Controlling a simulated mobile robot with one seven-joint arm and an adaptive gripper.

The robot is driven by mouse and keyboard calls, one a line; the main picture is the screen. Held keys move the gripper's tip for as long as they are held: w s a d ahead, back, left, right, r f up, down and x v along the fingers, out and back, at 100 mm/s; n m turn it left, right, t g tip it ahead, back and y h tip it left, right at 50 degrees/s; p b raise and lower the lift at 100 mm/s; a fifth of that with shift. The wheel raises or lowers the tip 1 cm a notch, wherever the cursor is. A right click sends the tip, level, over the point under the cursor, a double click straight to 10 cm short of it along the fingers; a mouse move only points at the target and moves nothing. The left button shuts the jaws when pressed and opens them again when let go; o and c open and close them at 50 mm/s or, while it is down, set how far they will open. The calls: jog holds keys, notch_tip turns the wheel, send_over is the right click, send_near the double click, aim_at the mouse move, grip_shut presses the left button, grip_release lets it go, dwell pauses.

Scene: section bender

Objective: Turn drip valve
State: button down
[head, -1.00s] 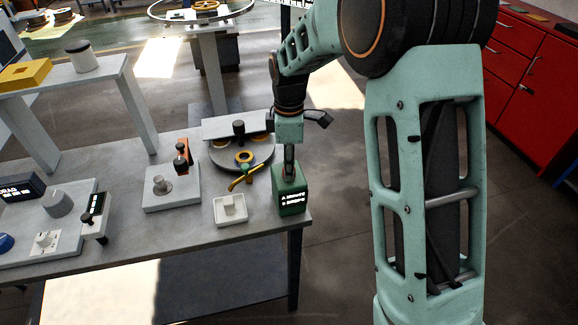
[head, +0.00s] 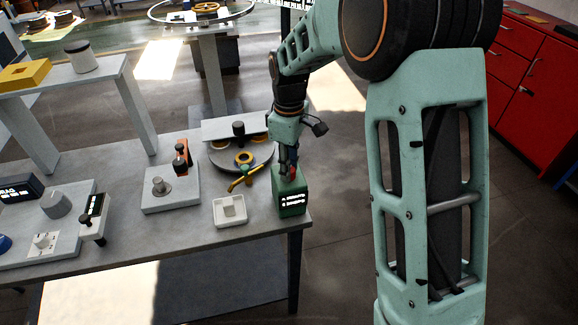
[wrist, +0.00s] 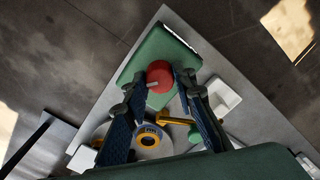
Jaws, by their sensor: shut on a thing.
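A green box (head: 291,203) with a lit text label on its front stands at the right front corner of the grey table. A red round knob (wrist: 160,72) with a short pale pin sits on its top. My gripper (head: 289,174) points down over the box. In the wrist view, the two dark fingers of my gripper (wrist: 161,80) stand on either side of the red knob and are shut on it. The fingers hide the knob's sides. A curved yellow spout (head: 244,177) with a green part lies just left of the box.
A white tray with a square recess (head: 230,210) sits close left of the box. A round grey plate (head: 222,156) with yellow rings is behind. Further left are a knob on a pale base (head: 172,190) and several control panels.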

jog(key=c, duration=1.6)
grip_release()
jog(key=shift+r, duration=0.15)
notch_tip(320, 180, up, 12)
